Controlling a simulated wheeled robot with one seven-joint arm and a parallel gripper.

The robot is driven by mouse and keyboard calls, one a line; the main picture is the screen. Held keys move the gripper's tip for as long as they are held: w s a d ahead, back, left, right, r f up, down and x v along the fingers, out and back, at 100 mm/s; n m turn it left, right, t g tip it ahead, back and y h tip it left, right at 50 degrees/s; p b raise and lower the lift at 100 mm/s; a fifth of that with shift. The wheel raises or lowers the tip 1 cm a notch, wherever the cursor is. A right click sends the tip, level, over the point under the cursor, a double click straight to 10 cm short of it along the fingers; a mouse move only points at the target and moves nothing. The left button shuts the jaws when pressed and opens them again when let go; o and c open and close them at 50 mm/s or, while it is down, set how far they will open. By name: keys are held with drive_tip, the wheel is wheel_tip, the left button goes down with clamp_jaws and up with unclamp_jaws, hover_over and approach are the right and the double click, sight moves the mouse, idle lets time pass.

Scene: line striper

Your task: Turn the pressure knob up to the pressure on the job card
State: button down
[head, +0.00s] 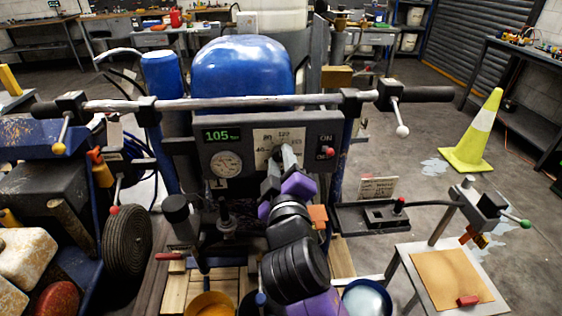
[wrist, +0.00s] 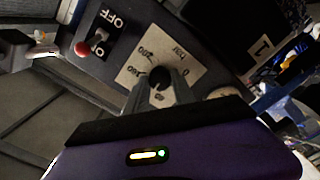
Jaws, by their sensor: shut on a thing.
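My gripper (wrist: 158,90) is shut on the knob, one grey finger on each side. In the head view my gripper (head: 284,158) reaches the control panel and hides most of the knob. The green display (head: 221,135) on the panel reads 105. A small white printed card (head: 378,188) stands behind the black tray at right; its text is too small to read.
A red-tipped ON/OFF switch (head: 327,152) sits right of the scale plate, and a round gauge (head: 226,164) sits left of it. A handlebar (head: 240,102) crosses above the panel. A yellow cone (head: 478,135) stands on the floor at right.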

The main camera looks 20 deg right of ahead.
drive_tip(key=shift+f, duration=0.1)
drive_tip(key=c, duration=1.1)
unclamp_jaws()
drive_tip(key=shift+o, duration=0.2)
drive_tip(key=shift+s, duration=0.15)
drive_tip(key=v, duration=0.7)
drive_tip(key=shift+s+b, duration=0.25)
drive_tip(key=shift+b, duration=0.2)
drive_tip(key=shift+a, duration=0.1)
